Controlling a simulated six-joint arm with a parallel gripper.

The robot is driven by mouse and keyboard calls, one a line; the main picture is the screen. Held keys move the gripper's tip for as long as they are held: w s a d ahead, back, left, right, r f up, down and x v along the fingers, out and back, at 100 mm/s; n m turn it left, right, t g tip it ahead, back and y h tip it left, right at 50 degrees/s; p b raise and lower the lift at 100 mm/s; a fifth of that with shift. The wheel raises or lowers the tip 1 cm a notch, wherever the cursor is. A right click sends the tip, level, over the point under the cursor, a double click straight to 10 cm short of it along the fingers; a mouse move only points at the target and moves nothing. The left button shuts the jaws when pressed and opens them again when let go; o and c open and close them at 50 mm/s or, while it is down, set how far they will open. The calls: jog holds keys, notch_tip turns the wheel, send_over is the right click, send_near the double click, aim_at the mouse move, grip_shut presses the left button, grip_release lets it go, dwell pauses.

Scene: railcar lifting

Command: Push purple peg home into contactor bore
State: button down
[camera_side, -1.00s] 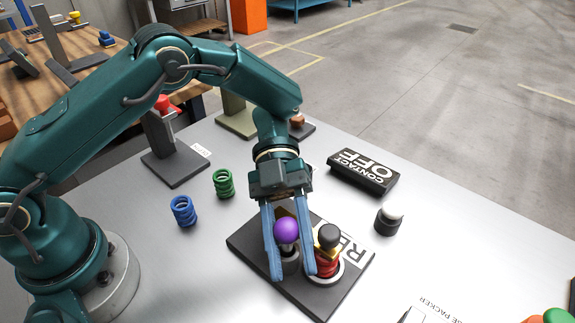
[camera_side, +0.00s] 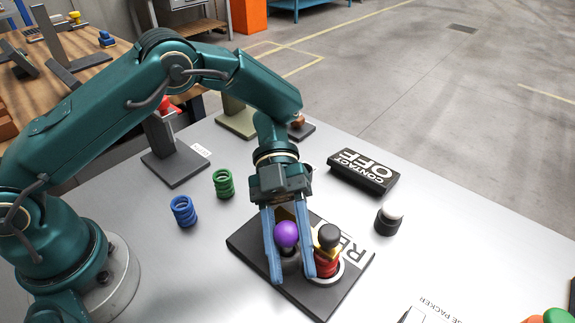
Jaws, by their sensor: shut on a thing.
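The purple peg (camera_side: 286,233) shows its round purple ball top, upright between my gripper's two blue fingers. My gripper (camera_side: 293,272) points down over the dark base plate (camera_side: 245,243) and is shut on the purple peg. Below the ball, a dark shaft meets a grey ring-shaped bore (camera_side: 290,264) in the plate; how deep the peg sits is hard to tell. Beside it, to the right, a black-topped peg with yellow and red bands (camera_side: 327,250) stands in a white-rimmed bore. My right finger is close to that peg; I cannot tell whether they touch.
Green (camera_side: 223,184) and blue (camera_side: 184,211) springs stand left. A red-topped stand (camera_side: 168,145) is behind them. The front-left table is clear.

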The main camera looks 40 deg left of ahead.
jog(key=shift+f, duration=0.25)
jog(key=shift+c, duration=1.9)
grip_release()
